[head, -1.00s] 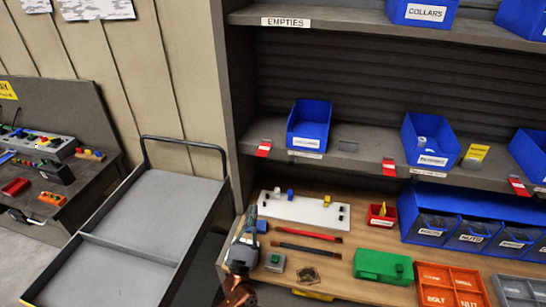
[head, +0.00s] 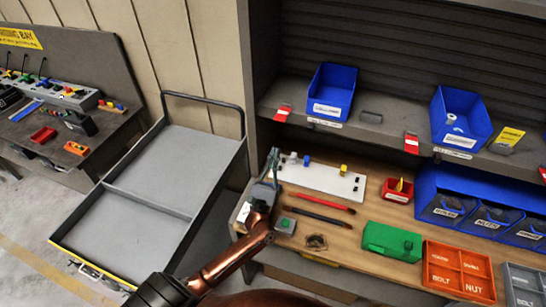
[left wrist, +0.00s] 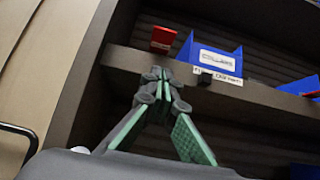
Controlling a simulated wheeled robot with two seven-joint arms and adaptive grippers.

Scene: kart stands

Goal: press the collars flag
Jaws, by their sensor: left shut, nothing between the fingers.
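The bin's label is too blurred in the head view to read surely; in the left wrist view the bin (left wrist: 214,57) seems to read COLLARS. The red flag (left wrist: 163,39) shows there just above my left fingertips. My left gripper (head: 272,156) is shut and empty, pointing up, apart from the flag and lower in the picture. In the left wrist view its fingertips (left wrist: 157,73) overlap the shelf edge. My right gripper is out of view.
Below, the wooden bench holds a white board (head: 322,180), red and dark rods, a green box (head: 391,241) and an orange tray (head: 458,270). A grey cart (head: 160,180) stands left.

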